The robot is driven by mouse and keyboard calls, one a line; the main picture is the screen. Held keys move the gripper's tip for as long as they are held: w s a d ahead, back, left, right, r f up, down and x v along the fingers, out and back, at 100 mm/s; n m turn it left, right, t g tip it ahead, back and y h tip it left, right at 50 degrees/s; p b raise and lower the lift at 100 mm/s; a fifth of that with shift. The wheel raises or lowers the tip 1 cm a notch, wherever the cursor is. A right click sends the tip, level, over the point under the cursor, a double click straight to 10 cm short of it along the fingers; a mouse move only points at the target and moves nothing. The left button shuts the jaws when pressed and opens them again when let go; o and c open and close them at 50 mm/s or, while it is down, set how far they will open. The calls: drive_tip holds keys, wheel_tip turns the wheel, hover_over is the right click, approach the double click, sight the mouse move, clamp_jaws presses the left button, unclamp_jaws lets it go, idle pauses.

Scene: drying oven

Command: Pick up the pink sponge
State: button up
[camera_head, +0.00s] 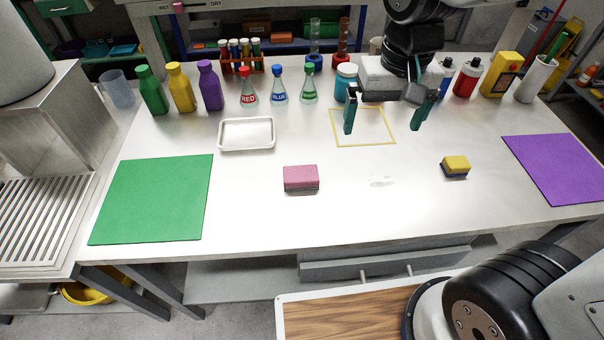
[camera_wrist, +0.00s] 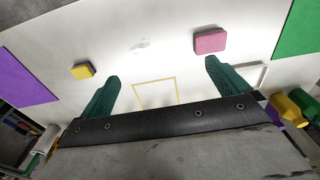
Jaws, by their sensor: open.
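The pink sponge (camera_head: 301,178) lies flat on the white table, near the middle and toward the front edge; its underside looks dark. It also shows in the wrist view (camera_wrist: 210,40), beyond the fingertip on the right. My gripper (camera_head: 383,120) is open and empty, with its two green fingers wide apart. It hangs above the back part of the table, behind and to the right of the pink sponge, and does not touch it.
A yellow sponge (camera_head: 455,166) lies to the right. A green mat (camera_head: 152,198) is at left, a purple mat (camera_head: 562,168) at right. A white tray (camera_head: 247,134) stands behind the pink sponge. Bottles and flasks (camera_head: 279,90) line the back. The table around the pink sponge is clear.

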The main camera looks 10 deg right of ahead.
drive_tip(key=w+a+f, duration=0.4)
drive_tip(key=a+f, duration=0.2)
hover_over(301, 173)
drive_tip(key=shift+g, duration=0.3)
wheel_tip(301, 173, down, 7)
drive_tip(key=shift+d+f, duration=0.1)
wheel_tip(301, 173, down, 8)
drive_tip(key=shift+f, duration=0.2)
drive_tip(key=c, duration=1.1)
drive_tip(key=shift+o, duration=0.2)
drive_tip(key=shift+r, duration=0.1)
